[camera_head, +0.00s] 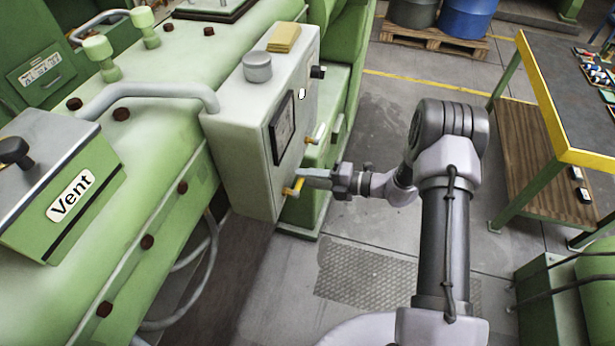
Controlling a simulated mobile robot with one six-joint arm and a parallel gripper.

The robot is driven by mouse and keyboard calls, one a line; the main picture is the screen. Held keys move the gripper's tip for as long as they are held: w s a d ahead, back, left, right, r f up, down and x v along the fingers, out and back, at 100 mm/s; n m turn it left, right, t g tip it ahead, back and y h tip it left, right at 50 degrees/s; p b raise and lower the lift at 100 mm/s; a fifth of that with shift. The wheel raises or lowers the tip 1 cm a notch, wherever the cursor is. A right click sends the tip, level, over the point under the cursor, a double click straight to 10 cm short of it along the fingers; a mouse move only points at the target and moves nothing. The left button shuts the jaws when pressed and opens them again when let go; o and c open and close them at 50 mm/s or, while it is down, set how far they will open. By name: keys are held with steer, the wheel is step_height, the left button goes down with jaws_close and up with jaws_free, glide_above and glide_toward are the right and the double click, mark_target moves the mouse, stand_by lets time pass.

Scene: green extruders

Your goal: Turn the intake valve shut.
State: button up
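A light grey-green control box (235,125) is fixed to the side of the green machine. Two small yellow valve handles stick out of its right face: a lower one (294,188) near the bottom and an upper one (311,141) further back. No readable label shows which one is the intake valve. My gripper (303,176) is at the lower yellow handle, its fingers pointing left towards the box face. The fingertips overlap the handle in this view. I cannot tell whether they touch it or how far apart they are.
The box face also carries a dark-framed gauge or panel (282,128) and a black knob (318,72). A workbench (575,90) stands at the right. The floor (385,220) beneath my arm is clear.

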steer(key=shift+o, duration=0.5)
steer(key=p+v, duration=0.1)
steer(key=v, duration=1.6)
steer(key=shift+d, duration=0.2)
steer(key=shift+r, duration=0.1)
